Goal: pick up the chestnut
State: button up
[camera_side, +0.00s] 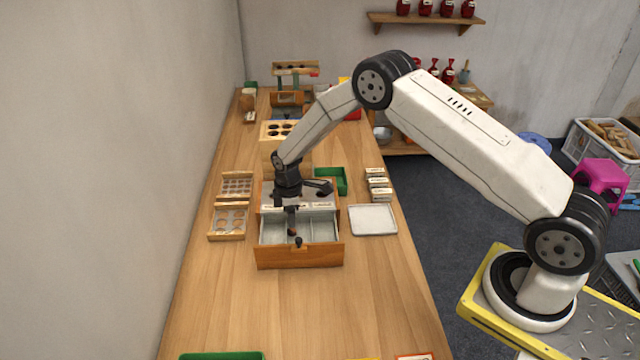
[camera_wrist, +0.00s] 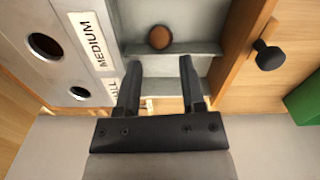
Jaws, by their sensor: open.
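The chestnut (camera_wrist: 158,37) is round and brown. In the wrist view it lies on the grey floor of a drawer compartment, beyond my fingertips and roughly in line with the gap between them. The chestnut is hard to make out there, a small brown spot by the fingertips. In the wrist view my gripper (camera_wrist: 159,72) is open, with nothing between its two dark fingers. I cannot tell its height above the chestnut.
Grey walls and dividers split the drawer, and a dark knob (camera_wrist: 268,55) sits on its wooden front. A panel labelled MEDIUM (camera_wrist: 92,40) with round holes adjoins the drawer. The near table is mostly clear.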

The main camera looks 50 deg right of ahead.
jog(key=shift+a+f, duration=0.1)
jog(key=shift+f, duration=2.5)
jog(key=c, duration=0.6)
jog(key=shift+r, duration=0.15)
jog(key=shift+r, duration=0.75)
jog(key=s+r, duration=1.1)
jog(key=s, duration=0.3)
jog(key=shift+a, duration=0.2)
